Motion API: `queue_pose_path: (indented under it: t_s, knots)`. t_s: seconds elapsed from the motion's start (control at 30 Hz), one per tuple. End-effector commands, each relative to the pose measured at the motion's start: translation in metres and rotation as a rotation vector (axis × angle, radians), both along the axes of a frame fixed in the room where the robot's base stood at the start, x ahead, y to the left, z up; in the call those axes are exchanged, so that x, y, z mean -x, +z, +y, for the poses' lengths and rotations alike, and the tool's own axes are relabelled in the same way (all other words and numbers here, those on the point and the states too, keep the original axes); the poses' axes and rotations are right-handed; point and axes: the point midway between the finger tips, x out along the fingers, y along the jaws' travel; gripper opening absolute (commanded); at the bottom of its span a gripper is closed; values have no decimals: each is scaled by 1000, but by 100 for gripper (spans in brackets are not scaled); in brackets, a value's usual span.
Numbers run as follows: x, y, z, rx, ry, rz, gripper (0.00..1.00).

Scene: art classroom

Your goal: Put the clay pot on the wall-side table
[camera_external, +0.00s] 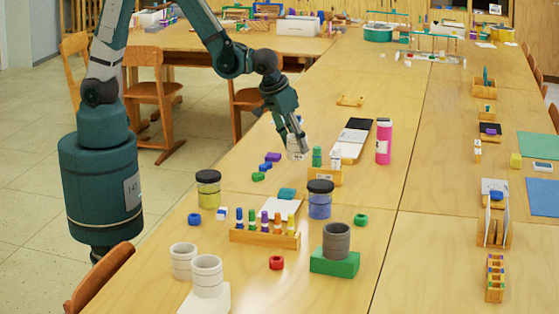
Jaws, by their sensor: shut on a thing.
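My gripper (299,138) points down over the middle of the long wooden table (330,110) and is shut on a pale, whitish pot (296,154), partly hidden behind the fingers. I cannot tell whether the pot touches the table. Other ribbed pots stand in front: two pale ones (183,262) (207,277) at the lower left and a dark grey one (336,241) on a green block (334,262). Which of these pots is the clay pot is not certain. Another wooden table (190,40) stands at the back left; a tabletop (465,215) adjoins on the right.
Near the gripper stand a pink bottle (384,142), green-capped small bottles in a wooden holder (325,177), and a white-and-black case (351,140). Jars (208,188) (319,199) and a marker rack (264,236) are in front. Chairs (153,95) line the left side.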

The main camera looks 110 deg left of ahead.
Motion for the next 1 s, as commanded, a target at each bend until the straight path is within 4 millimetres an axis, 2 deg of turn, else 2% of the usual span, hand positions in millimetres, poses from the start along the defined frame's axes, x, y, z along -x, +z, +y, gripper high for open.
queue_pose_path:
  t_s: [0.1,0.57,0.9,1.0]
  knots:
    - [0,-9,0,0,0,0,23]
    - [0,-14,0,0,0,0,23]
    - [-1,-45,0,0,0,0,23]
    - [0,-48,0,0,0,0,23]
